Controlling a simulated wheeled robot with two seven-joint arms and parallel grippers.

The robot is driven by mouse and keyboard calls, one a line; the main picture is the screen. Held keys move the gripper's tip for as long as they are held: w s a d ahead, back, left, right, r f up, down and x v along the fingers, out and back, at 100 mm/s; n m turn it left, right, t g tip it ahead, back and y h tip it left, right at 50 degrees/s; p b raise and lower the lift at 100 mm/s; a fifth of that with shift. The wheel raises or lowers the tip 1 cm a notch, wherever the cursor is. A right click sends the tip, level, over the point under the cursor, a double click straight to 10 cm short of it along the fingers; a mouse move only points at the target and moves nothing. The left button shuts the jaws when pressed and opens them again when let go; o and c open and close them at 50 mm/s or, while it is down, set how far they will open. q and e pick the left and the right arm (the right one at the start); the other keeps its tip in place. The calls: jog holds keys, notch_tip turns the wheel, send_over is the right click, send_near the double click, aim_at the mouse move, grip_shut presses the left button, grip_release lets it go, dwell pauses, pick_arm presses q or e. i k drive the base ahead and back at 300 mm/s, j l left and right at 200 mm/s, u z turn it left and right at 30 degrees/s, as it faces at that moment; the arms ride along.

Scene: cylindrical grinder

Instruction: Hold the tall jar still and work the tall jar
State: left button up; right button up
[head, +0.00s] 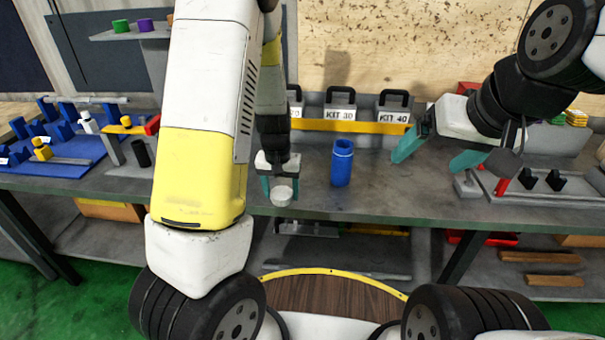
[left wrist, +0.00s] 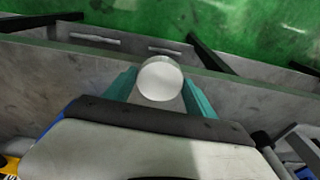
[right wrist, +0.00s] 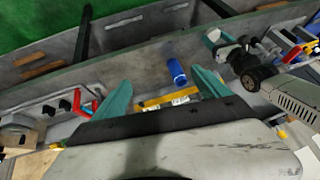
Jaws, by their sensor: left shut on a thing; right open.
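The tall jar (head: 342,165) is a blue cylinder standing upright on the grey bench between my two grippers. It also shows in the right wrist view (right wrist: 177,72). Whether its top is open is too small to tell. My left gripper (head: 281,188) is shut on a pale round piece (head: 282,197), left of the jar and apart from it, near the bench's front edge. The left wrist view shows the pale round piece (left wrist: 160,79) between both fingers. My right gripper (head: 437,157) is open and empty, right of the jar, its fingers apart and not touching it.
Kit boxes (head: 341,113) stand behind a yellow rail (head: 350,127) at the back of the bench (head: 385,185). A blue fixture board (head: 75,155) is at the left. A grey tray (head: 535,190) with black pieces lies at the right. The bench around the jar is clear.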

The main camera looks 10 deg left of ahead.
aim_at(342, 155)
jog(key=l+u, duration=0.1)
jog(key=u, duration=1.1)
jog(key=l, duration=0.95)
jog(key=i+l, duration=0.1)
jog(key=l, duration=0.9)
